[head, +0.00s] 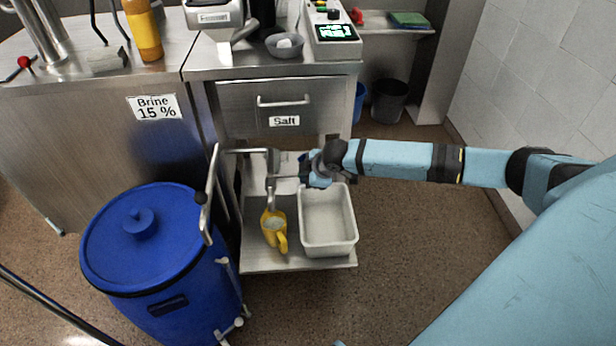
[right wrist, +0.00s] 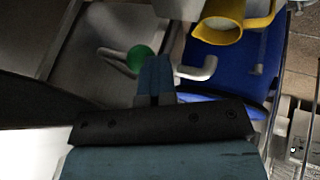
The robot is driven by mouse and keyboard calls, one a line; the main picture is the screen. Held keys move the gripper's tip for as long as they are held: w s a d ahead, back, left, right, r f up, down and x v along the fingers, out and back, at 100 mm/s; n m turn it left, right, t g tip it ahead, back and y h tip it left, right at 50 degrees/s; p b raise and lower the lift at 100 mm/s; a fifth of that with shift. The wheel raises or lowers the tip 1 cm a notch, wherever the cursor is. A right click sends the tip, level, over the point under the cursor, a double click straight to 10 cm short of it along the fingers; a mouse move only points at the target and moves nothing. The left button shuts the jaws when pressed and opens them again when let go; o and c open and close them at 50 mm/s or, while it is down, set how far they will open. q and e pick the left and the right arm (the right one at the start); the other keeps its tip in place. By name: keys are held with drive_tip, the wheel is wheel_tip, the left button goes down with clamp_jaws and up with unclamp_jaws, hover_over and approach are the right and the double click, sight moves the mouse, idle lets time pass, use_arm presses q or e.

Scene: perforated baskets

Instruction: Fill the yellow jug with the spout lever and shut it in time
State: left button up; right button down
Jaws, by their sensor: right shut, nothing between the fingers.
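The yellow jug (head: 268,238) stands upright on the low metal shelf, below the metal spout (head: 271,192). Something pale shows inside its mouth, but I cannot tell its level. The jug's rim and handle also show at the top of the right wrist view (right wrist: 219,32). The spout lever's green knob (right wrist: 138,58) is beside my right fingertips in that view; I cannot tell whether they touch. My right gripper (head: 304,170) is shut and empty, right of the spout and above the shelf. It hides part of the tap in the head view. My left gripper is not in view.
A white bin (head: 329,249) stands on the shelf (head: 290,266) right of the jug. A blue lidded barrel (head: 160,285) with metal handle bars stands close on the left. The salt drawer (head: 268,118) is above. Open floor lies to the right.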

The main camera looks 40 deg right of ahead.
use_arm(q)
drive_tip(key=p, duration=0.2)
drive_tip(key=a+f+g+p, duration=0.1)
drive_tip(key=p, duration=0.1)
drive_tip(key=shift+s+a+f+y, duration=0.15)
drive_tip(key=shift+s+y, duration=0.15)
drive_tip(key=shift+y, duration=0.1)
use_arm(e)
drive_tip(key=v, duration=1.3)
drive_tip(key=shift+s+r, duration=0.15)
drive_tip(key=shift+r, duration=0.2)
